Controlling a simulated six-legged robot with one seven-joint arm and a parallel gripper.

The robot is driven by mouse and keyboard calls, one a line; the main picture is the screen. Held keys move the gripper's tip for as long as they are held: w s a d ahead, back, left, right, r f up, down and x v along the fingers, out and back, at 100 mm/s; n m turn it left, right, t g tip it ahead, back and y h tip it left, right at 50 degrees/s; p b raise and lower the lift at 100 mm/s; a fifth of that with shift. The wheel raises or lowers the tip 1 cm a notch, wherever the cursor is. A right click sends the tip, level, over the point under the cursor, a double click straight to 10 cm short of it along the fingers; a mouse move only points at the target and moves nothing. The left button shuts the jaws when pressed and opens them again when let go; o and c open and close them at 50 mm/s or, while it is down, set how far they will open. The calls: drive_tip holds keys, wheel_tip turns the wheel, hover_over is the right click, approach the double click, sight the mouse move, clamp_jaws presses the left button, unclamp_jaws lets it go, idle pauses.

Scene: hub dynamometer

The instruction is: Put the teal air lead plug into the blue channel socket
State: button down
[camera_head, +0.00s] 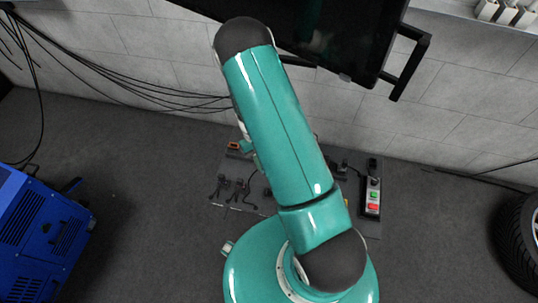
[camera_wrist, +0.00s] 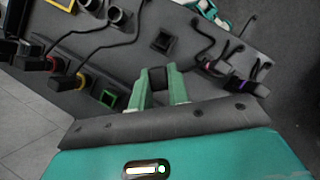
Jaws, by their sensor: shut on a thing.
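In the wrist view my gripper (camera_wrist: 160,72) points at a dark grey panel (camera_wrist: 125,65). Its pale green fingers are closed on a dark block-shaped plug (camera_wrist: 157,78). I cannot make out a teal mark on this plug. A dark square socket (camera_wrist: 162,41) lies just beyond the fingertips; its channel colour does not show. A green-framed socket (camera_wrist: 108,98) is left of the fingers, and a yellow-framed one (camera_wrist: 60,3) is at the top left. I cannot pick out a blue socket. In the head view my arm hides my gripper and part of the panel (camera_head: 235,170).
Plugs with black leads stand left of the fingers, one with a yellow band (camera_wrist: 79,80). Dark plugs (camera_wrist: 245,85) with leads lie to the right. In the head view a control box (camera_head: 372,198) with green and red buttons is right; a blue machine (camera_head: 42,235) is left.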

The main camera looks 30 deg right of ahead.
drive_tip(key=w+d, duration=0.6)
drive_tip(key=w, duration=0.1)
drive_tip(key=shift+w+d, duration=0.25)
idle(1.0)
drive_tip(key=shift+w+d+f, duration=0.1)
drive_tip(key=shift+d+f, duration=0.05)
drive_tip(key=shift+d, duration=0.05)
drive_tip(key=shift+f, duration=0.15)
idle(0.6)
